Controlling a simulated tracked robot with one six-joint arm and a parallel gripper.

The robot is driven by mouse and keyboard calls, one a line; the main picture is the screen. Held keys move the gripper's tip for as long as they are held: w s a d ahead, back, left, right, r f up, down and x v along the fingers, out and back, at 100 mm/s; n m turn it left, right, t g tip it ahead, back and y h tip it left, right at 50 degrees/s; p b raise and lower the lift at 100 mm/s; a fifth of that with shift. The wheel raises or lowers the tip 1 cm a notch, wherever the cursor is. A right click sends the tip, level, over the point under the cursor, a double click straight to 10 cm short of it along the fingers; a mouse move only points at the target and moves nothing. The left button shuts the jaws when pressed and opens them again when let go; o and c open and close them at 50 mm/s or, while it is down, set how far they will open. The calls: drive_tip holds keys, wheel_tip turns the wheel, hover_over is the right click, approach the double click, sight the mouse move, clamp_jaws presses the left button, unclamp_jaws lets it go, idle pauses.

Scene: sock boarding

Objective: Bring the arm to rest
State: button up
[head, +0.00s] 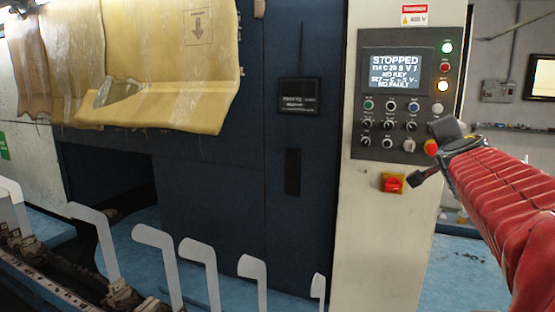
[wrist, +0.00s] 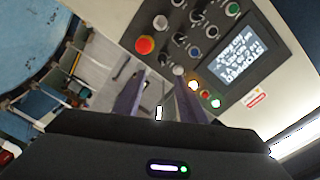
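My arm (head: 500,195) is red and reaches in from the right side of the head view. Its dark end is in front of the lower right of the control panel (head: 373,140), close to the red round button (head: 431,147). In the wrist view, my gripper (wrist: 159,88) shows two purplish fingers set apart with a gap between them. I see nothing held between them. The gap between the fingertips and the panel is hard to judge.
A red-and-yellow switch (head: 393,184) sits below the panel. White sock boards (head: 200,268) stand in a row on a rail at the lower left. A yellowish curtain (head: 165,65) hangs over the blue machine (head: 205,170). Blue floor (head: 462,270) shows below my arm.

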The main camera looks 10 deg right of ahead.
drive_tip(key=s+a+f+n+g+y, duration=0.3)
drive_tip(key=a+f+n+y, duration=0.55)
drive_tip(key=a+f, duration=1)
drive_tip(key=s+a+f+n+g+y, duration=0.2)
drive_tip(key=s+a+f+n+g, duration=0.3)
drive_tip(key=s+a+f+n, duration=0.6)
drive_tip(key=s+a+f, duration=0.5)
drive_tip(key=s+a, duration=0.1)
drive_tip(key=s, duration=0.3)
drive_tip(key=shift+g, duration=0.3)
drive_tip(key=shift+a, duration=0.1)
drive_tip(key=shift+c, duration=0.3)
